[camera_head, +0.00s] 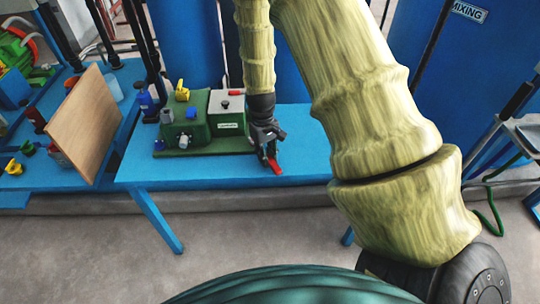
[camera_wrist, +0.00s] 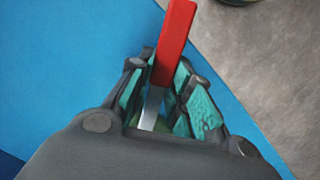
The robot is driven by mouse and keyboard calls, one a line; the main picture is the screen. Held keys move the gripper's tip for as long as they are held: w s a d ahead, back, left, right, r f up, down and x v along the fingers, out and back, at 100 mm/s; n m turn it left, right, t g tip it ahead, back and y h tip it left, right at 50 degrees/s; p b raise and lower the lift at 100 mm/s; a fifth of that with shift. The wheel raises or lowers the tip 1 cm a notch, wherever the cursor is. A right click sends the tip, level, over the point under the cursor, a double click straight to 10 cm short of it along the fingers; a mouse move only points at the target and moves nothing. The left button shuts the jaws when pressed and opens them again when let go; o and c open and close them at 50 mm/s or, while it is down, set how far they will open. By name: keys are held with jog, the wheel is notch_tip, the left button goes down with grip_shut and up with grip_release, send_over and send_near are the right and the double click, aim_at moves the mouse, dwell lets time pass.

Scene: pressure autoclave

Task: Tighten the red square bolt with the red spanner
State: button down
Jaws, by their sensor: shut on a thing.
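My gripper (camera_head: 267,143) is shut on the red spanner (camera_head: 275,168) and holds it near the front edge of the blue table. In the wrist view the red spanner (camera_wrist: 174,45) has a red bar pointing up and away, and a silver part running back between the teal-padded fingers of my gripper (camera_wrist: 169,80). A small red piece (camera_head: 236,92) sits on the pale box of the green machine, left of my gripper. It is too small to tell whether it is the red square bolt.
The green machine (camera_head: 212,130) carries yellow, blue and black fittings. The blue table (camera_head: 190,173) has bare space along its front. A wooden board (camera_head: 89,124) leans on the left bench (camera_head: 60,182). Blue tanks (camera_head: 180,45) stand behind the table.

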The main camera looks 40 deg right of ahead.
jog(key=shift+a+r+p, duration=0.15)
jog(key=shift+a+p, duration=0.05)
jog(key=shift+p, duration=0.1)
jog(key=shift+w+a+m+p, duration=0.15)
jog(key=shift+a+m+p, duration=0.35)
jog(key=shift+m, duration=0.3)
jog(key=shift+w+a+m+p, duration=0.15)
jog(key=shift+a+m+p, duration=0.2)
jog(key=shift+a+m, duration=0.35)
jog(key=shift+w+a+m+y+p, duration=0.25)
jog(key=shift+a+m+p, duration=0.25)
jog(key=shift+m, duration=0.35)
jog(key=shift+w+a+m+y+p, duration=0.15)
jog(key=shift+w+a+m+p, duration=0.3)
jog(key=shift+m, duration=0.4)
jog(key=shift+s+a, duration=0.1)
jog(key=shift+r, duration=0.1)
jog(key=shift+r+p, duration=0.5)
jog(key=shift+p, duration=0.05)
jog(key=shift+r+p, duration=0.3)
jog(key=shift+r, duration=0.1)
jog(key=shift+r+p, duration=1.1)
jog(key=shift+r, duration=0.3)
